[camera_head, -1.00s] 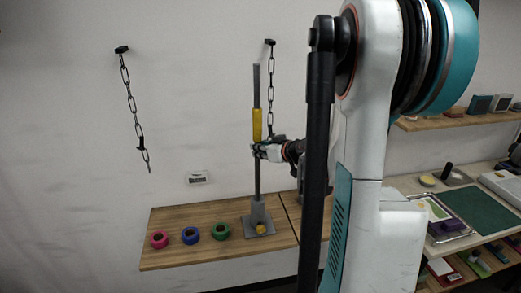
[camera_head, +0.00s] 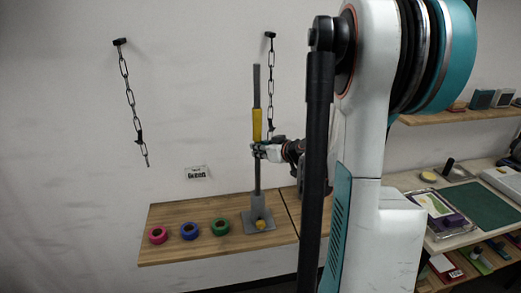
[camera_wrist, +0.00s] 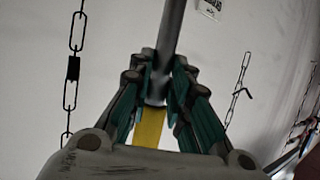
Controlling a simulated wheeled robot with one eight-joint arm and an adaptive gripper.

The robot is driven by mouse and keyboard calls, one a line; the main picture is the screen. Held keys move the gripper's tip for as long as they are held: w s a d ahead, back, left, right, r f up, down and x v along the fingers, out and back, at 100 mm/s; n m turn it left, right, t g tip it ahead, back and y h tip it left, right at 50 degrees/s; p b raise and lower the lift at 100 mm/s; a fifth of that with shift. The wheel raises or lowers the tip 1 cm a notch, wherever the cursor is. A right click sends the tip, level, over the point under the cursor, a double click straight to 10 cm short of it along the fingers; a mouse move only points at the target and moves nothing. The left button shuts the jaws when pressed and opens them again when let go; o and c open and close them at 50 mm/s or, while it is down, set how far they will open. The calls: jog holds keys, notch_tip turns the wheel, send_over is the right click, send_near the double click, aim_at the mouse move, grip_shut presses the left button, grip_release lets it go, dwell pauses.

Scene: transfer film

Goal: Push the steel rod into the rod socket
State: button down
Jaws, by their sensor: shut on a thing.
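The steel rod (camera_head: 257,87) stands upright in the head view, a long grey bar with a yellow band (camera_head: 257,125) on its upper part. Its lower end meets the grey rod socket (camera_head: 258,219), a block on a flat base plate on the wooden shelf. How deep the rod sits in the socket cannot be told. My gripper (camera_head: 259,151) is shut on the rod just below the yellow band. In the wrist view, the teal-padded fingers (camera_wrist: 158,98) close on the rod (camera_wrist: 168,35), with yellow showing between them. A small yellow knob (camera_head: 261,224) is at the front of the socket.
Pink (camera_head: 158,236), blue (camera_head: 189,231) and green (camera_head: 220,227) rings lie on the wooden shelf (camera_head: 175,253) left of the socket. Two chains (camera_head: 131,101) (camera_head: 271,90) hang on the wall, one close behind the rod. A cluttered bench (camera_head: 480,208) stands at the right.

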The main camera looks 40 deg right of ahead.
aim_at(259, 164)
jog(key=shift+f+b, duration=2.75)
jog(key=shift+f, duration=0.45)
jog(key=c, duration=1.4)
grip_release()
jog(key=shift+s, duration=0.1)
jog(key=v, duration=1.2)
jog(key=shift+r, duration=0.1)
